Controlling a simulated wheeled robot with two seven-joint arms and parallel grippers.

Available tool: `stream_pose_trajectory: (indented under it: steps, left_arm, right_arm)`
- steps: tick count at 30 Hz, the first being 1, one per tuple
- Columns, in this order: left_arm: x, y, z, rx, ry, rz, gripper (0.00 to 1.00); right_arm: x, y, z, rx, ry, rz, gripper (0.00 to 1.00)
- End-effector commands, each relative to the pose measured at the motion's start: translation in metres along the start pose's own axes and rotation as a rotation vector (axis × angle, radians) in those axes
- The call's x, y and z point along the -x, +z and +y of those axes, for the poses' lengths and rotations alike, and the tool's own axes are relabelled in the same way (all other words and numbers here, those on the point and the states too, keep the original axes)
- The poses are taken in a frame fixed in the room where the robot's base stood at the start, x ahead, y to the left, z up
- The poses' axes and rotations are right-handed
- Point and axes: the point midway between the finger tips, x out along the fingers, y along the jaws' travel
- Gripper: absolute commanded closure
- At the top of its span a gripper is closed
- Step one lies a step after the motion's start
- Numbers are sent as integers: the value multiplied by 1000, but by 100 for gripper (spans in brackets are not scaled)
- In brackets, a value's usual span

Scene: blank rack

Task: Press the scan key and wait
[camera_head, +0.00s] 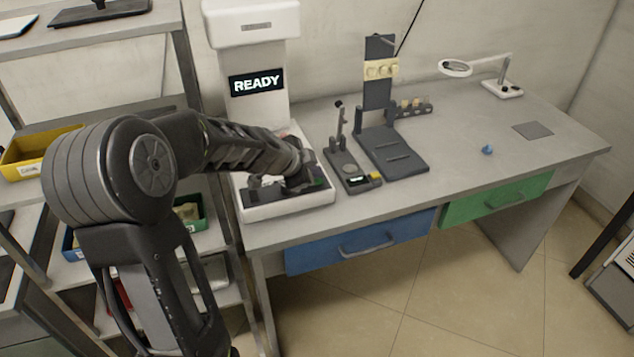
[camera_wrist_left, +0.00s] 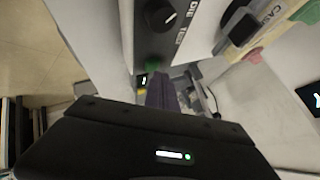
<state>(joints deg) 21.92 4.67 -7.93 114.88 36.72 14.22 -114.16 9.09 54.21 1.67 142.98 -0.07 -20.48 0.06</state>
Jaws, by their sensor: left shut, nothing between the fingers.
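A white machine (camera_head: 250,110) stands at the left end of the bench, with a dark display (camera_head: 256,83) reading "READY". My left arm reaches over its base (camera_head: 290,204). My left gripper (camera_head: 303,184) is low over that base, shut and empty, and hides part of it. A small green spot, perhaps a key, shows beside the gripper. In the left wrist view, a green key (camera_wrist_left: 152,65) is on a dark panel with a round knob (camera_wrist_left: 160,16), close to my shut fingers (camera_wrist_left: 161,92). I cannot tell whether they touch. My right gripper is not in view.
A dark stand with a small lit display (camera_head: 357,180) and a dark fixture (camera_head: 393,150) are right of the machine. A magnifier lamp (camera_head: 497,85) and a blue object (camera_head: 487,150) are farther right. A shelf rack (camera_head: 110,27) stands left. The bench's right front is mostly clear.

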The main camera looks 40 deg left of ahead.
Motion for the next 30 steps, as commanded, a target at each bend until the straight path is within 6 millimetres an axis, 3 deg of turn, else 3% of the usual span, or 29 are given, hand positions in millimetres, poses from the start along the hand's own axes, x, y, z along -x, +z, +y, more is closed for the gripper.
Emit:
stream_pose_trajectory:
  steps: [30]
  left_arm:
    - [-4,3,3,0,0,1,100]
  right_arm:
    - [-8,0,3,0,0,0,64]
